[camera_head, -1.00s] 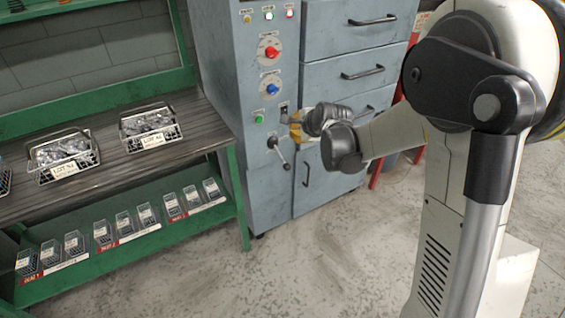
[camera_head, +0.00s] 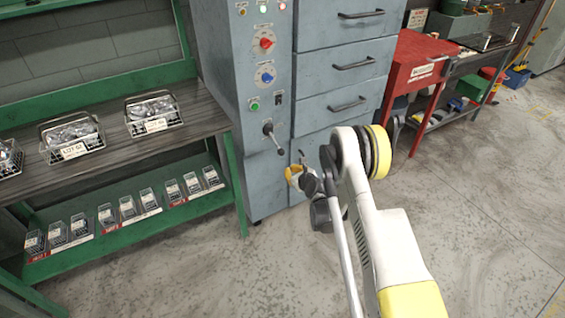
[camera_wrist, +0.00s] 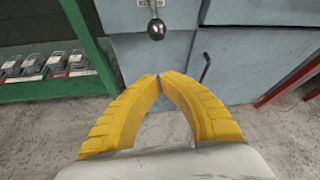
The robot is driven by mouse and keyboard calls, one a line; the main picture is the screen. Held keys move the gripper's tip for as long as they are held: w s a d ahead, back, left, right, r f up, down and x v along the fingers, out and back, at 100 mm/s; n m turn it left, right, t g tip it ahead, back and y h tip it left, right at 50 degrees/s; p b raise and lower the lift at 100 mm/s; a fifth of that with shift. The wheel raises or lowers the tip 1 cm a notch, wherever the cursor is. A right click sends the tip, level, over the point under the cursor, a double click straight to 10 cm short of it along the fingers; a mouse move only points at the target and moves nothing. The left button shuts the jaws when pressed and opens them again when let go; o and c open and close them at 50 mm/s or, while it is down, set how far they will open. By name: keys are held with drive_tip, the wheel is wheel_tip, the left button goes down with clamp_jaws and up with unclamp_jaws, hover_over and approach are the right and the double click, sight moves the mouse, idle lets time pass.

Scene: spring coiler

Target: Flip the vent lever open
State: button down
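The vent lever (camera_head: 274,140) is a short metal rod with a dark ball on the front of the grey cabinet. It points down and slightly right in the head view. Its dark ball (camera_wrist: 156,29) shows at the top of the wrist view, below the rod. My gripper (camera_head: 290,174) is just below and right of the lever, apart from it. In the wrist view the yellow fingertips (camera_wrist: 159,77) come together with nothing between them, below the ball in the picture.
The grey cabinet (camera_head: 225,80) carries a red knob (camera_head: 264,43), a blue knob (camera_head: 265,77) and drawers with handles. A green bench (camera_head: 233,175) with wire baskets stands left. A red table (camera_head: 418,60) stands right. The floor in front is clear.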

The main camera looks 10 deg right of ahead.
sight(277, 145)
drive_tip(key=shift+w+f, duration=0.1)
drive_tip(key=b+x, duration=0.4)
drive_tip(key=x, duration=0.6)
drive_tip(key=r, duration=0.2)
drive_tip(key=s+r, duration=0.1)
drive_tip(key=r, duration=0.1)
drive_tip(key=shift+a, duration=0.25)
drive_tip(key=shift+s, duration=0.15)
